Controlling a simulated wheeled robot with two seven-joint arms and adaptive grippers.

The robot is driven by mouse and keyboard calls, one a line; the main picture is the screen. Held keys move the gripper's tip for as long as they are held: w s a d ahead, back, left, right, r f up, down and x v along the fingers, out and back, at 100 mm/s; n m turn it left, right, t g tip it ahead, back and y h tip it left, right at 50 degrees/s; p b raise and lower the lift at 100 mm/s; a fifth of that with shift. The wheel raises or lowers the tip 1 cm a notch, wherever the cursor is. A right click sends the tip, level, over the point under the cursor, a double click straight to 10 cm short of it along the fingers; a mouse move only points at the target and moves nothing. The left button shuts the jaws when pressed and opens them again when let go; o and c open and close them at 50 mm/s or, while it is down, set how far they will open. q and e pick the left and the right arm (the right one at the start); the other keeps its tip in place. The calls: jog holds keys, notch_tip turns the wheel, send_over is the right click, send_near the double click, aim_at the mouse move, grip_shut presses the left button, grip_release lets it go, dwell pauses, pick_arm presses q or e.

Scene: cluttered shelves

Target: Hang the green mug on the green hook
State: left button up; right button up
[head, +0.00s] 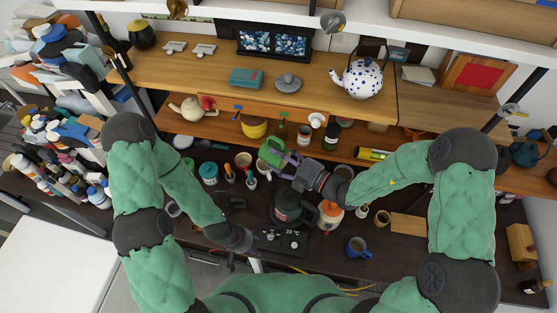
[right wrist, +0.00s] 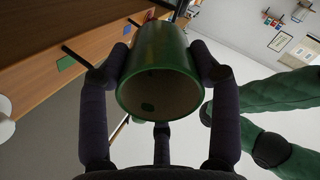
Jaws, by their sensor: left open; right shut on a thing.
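The green mug (head: 276,144) is held by my right gripper (head: 284,158), in front of the orange shelf edge in the head view. In the right wrist view the mug (right wrist: 158,68) sits between the two fingers, its open end towards the camera. Its handle is not clear. A green square (head: 283,115) marks the shelf edge just above the mug. The right wrist view shows a green square (right wrist: 66,63) left of the mug, with a dark rod near it; the mug is apart from the square. My left gripper (head: 233,264) is open and empty, low near the counter's front edge.
A yellow mug (head: 254,128) hangs left of the green square. A blue spotted teapot (head: 362,78) stands on the top shelf. A dark kettle (head: 288,209), an orange-and-white pot (head: 330,213) and a blue mug (head: 358,247) stand on the counter below my right arm.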

jog(key=w+d+f+b, duration=0.1)
jog(key=w+b, duration=0.2)
jog(key=w, duration=0.5)
jog(key=shift+w+d+f, duration=0.35)
jog(key=shift+d+f, duration=0.05)
dwell(0.8)
jog(key=shift+f, duration=0.15)
dwell(0.6)
jog(key=o, duration=1.3)
jog(key=shift+c, duration=0.2)
